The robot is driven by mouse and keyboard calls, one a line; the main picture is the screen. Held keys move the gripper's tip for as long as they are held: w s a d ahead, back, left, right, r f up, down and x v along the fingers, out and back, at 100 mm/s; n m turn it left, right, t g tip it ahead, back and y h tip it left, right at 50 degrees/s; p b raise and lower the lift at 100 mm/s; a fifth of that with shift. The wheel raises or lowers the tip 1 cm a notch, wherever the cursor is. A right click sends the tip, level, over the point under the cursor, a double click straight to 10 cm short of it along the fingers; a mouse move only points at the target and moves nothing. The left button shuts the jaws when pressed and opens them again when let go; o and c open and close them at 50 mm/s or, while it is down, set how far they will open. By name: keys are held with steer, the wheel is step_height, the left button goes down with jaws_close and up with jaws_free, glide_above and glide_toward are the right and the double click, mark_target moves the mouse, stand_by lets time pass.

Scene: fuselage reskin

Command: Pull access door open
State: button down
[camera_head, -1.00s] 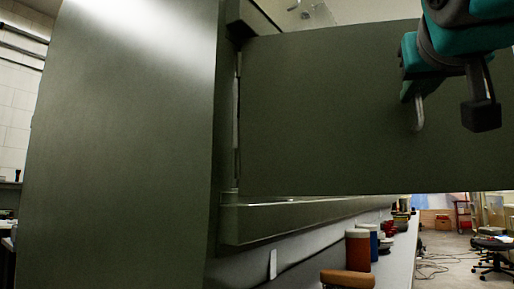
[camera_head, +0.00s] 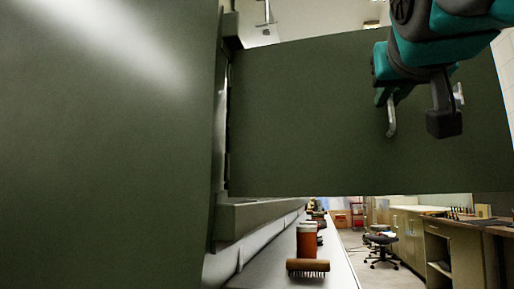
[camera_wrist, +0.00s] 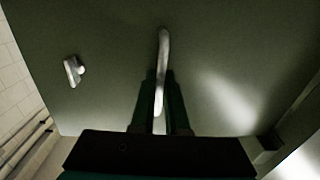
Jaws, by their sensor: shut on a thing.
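The access door (camera_head: 300,120) is a flat dark green panel, standing swung out from its hinge side at the left in the head view. It fills most of the wrist view (camera_wrist: 230,60). A curved metal handle (camera_wrist: 163,50) stands out from the door, and its lower end lies between my fingers. My gripper (camera_wrist: 160,105) is shut on the handle. In the head view my gripper (camera_head: 415,110) is in front of the door's right part, with the handle (camera_head: 391,115) beside it. A small metal latch (camera_wrist: 73,70) sits on the door left of the handle in the wrist view.
A large green panel (camera_head: 100,150) fills the left of the head view. Below the door, a ledge holds a brush (camera_head: 307,267) and a red-brown jar (camera_head: 307,242).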

stand_by(0.3)
steer(key=c, duration=1.2)
jaws_free()
steer(key=shift+a, duration=0.1)
